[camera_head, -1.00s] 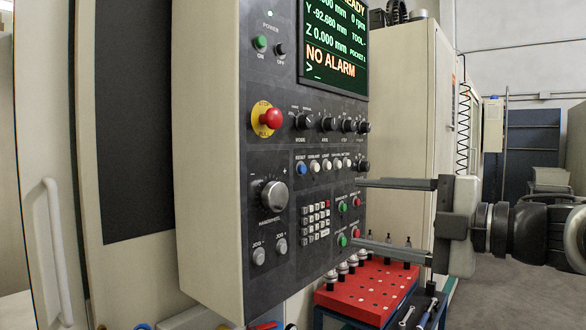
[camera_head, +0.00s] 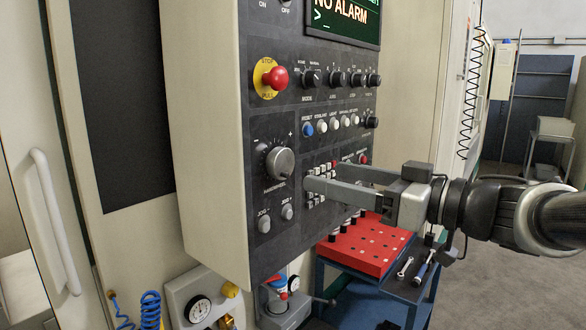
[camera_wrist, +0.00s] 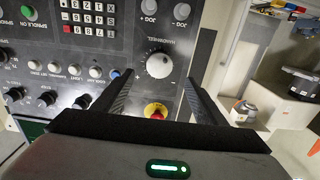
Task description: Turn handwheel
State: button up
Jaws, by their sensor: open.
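The handwheel (camera_head: 279,162) is a round silver-grey knob on the dark control panel, with minus and plus marks and a HANDWHEEL label. In the wrist view the handwheel (camera_wrist: 159,65) lies ahead, between the lines of the two fingers. My gripper (camera_head: 322,178) is open and empty, its fingers pointing left at the panel, right of the handwheel and apart from it. In the wrist view my gripper (camera_wrist: 158,92) shows both dark fingers spread wide. The handwheel is not covered in either view.
A red emergency stop (camera_head: 276,77) on a yellow disc sits above the handwheel. Two jog buttons (camera_head: 287,212) lie below it, and a keypad (camera_head: 318,185) is behind the fingers. A red tool-holder rack (camera_head: 365,248) stands lower right. The panel's left edge is close.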

aim_at(285, 166)
jog(key=b+x, duration=0.1)
jog(key=x, duration=0.9)
jog(key=shift+w, duration=0.1)
jog(key=c, duration=1)
